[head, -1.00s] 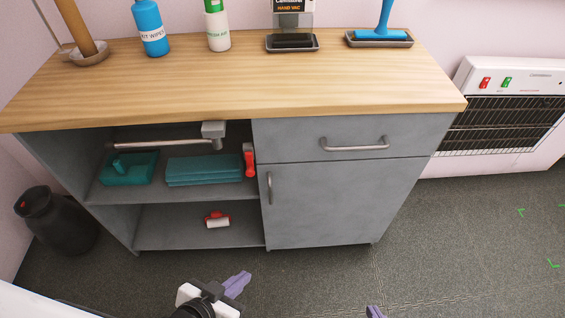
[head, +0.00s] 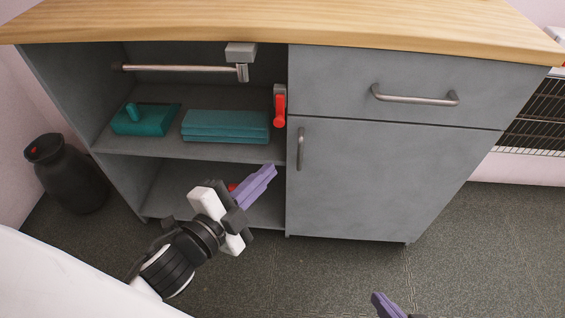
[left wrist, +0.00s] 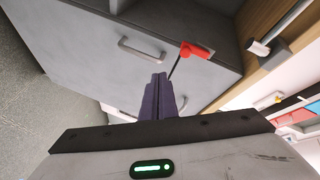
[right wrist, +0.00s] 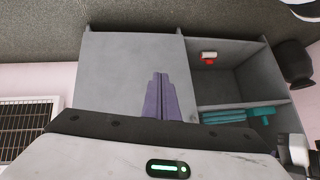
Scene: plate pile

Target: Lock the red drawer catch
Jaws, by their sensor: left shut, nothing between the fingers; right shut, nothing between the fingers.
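The red drawer catch (head: 279,108) hangs from a grey mount on the upright edge between the open shelves and the drawer. Its lever points down in the head view. The drawer (head: 390,85) looks closed. The catch also shows in the left wrist view (left wrist: 196,50), just beyond the fingertips. My left gripper (head: 268,174) is shut and empty, below the catch and in front of the lower shelf, apart from the catch. My right gripper (head: 378,300) is shut and empty, low in front of the cabinet door; its fingers also show in the right wrist view (right wrist: 158,82).
The cabinet door (head: 370,180) has an upright handle (head: 300,150). Teal folded cloths (head: 226,126) and a teal block with a handle (head: 145,120) sit on the upper shelf. A rail (head: 180,68) runs above them. A black bin (head: 65,175) stands left; floor at right is clear.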

